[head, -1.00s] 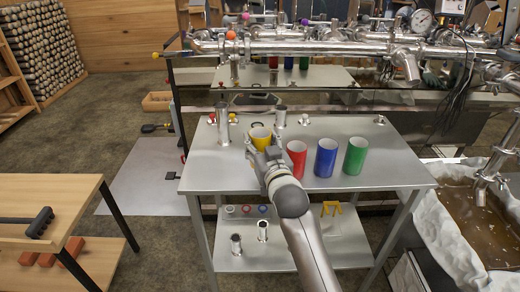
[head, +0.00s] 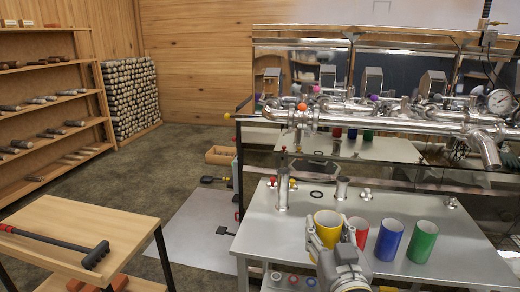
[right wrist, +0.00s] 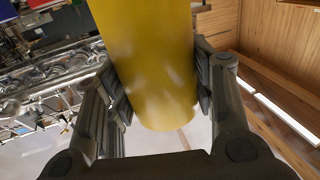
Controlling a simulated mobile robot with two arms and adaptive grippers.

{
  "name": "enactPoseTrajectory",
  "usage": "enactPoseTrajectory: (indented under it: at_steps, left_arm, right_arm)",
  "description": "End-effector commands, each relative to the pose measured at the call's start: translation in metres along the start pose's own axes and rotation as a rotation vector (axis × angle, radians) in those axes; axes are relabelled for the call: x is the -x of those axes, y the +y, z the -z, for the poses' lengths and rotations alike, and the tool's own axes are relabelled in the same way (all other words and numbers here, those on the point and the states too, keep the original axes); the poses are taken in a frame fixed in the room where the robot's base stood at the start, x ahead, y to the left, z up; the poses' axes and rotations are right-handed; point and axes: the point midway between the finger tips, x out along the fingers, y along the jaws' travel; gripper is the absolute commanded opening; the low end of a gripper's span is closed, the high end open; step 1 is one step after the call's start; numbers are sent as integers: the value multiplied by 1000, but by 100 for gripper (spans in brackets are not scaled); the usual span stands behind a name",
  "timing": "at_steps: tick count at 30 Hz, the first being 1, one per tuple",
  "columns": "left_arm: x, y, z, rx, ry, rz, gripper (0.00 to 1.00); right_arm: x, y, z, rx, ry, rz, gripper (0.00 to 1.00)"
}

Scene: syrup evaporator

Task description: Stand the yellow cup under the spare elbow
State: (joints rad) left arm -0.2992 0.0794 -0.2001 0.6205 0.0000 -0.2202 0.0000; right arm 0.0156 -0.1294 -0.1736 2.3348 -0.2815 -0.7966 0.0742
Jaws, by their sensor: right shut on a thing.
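The yellow cup (head: 327,226) is upright, open end up, over the left part of the steel table (head: 277,237). My right gripper (head: 326,241) is shut around its sides; the right wrist view shows the yellow cup (right wrist: 148,60) between both fingers of the gripper (right wrist: 160,92). I cannot tell whether the cup's base touches the table. A downturned steel elbow (head: 486,149) hangs from the pipe manifold at the back right; I cannot tell whether it is the spare one. My left gripper is not in view.
A red cup (head: 359,231), blue cup (head: 389,240) and green cup (head: 420,241) stand in a row right of the yellow cup. Steel cylinders (head: 341,190) stand behind. A wooden table (head: 75,215) with a black-headed rake is at left.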

Motion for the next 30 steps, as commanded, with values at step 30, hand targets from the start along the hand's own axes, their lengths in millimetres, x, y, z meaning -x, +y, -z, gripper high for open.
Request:
enactPoseTrajectory:
  at_steps: [30]
  left_arm:
    - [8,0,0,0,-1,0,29]
  right_arm:
    - [166,25,-122,1,0,24,22]
